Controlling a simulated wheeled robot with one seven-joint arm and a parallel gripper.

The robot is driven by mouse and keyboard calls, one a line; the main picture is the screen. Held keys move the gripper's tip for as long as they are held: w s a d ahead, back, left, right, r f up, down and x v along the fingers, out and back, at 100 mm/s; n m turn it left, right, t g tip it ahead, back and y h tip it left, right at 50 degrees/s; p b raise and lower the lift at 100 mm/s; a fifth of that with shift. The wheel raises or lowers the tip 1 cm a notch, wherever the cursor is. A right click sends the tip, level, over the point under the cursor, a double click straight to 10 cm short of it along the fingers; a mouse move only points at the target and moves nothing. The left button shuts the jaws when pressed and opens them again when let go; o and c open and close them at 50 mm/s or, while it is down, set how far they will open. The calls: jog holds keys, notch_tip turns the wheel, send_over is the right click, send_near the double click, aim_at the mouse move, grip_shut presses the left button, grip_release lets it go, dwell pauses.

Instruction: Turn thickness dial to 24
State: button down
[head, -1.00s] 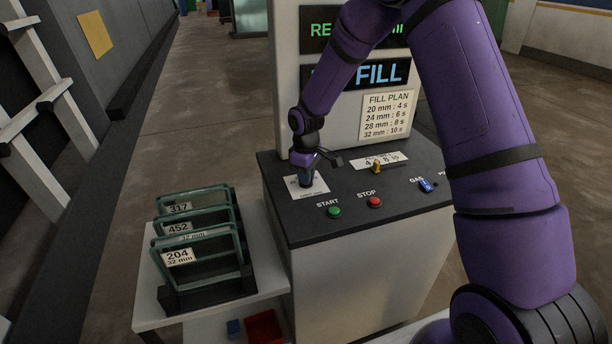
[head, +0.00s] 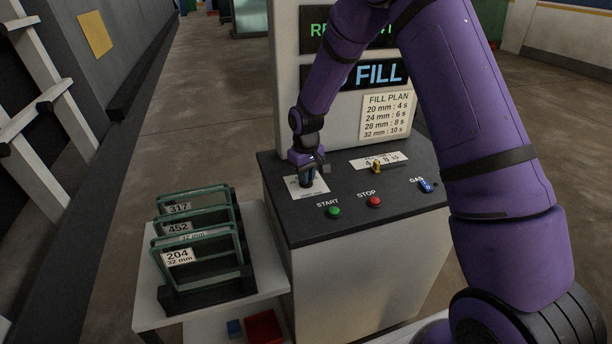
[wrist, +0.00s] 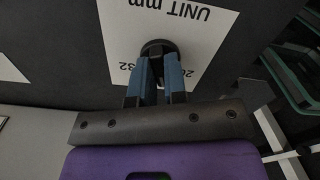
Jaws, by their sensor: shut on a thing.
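The thickness dial is a round black knob (wrist: 157,47) on a white plate marked "UNIT mm", which shows upside down in the wrist view. "32" and part of another number show beside the fingers; the other marks and any pointer are hidden. My gripper (wrist: 158,72) is shut on the dial, its two blue fingers on the knob's near part. In the head view my gripper (head: 306,181) points down onto the dial's white plate (head: 319,189) at the panel's left and covers the knob.
The panel also holds a yellow selector (head: 376,167), a green START button (head: 334,211), a red STOP button (head: 375,201) and a blue GAS switch (head: 427,186). The display pillar with the FILL PLAN sheet (head: 388,116) stands behind. Framed glass panes (head: 197,245) stand on a side table at left.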

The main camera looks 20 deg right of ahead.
jog(key=c, duration=1.2)
grip_release()
jog(key=shift+o, duration=0.2)
jog(key=shift+r, duration=0.15)
notch_tip(320, 180, up, 11)
jog(key=shift+f, duration=0.2)
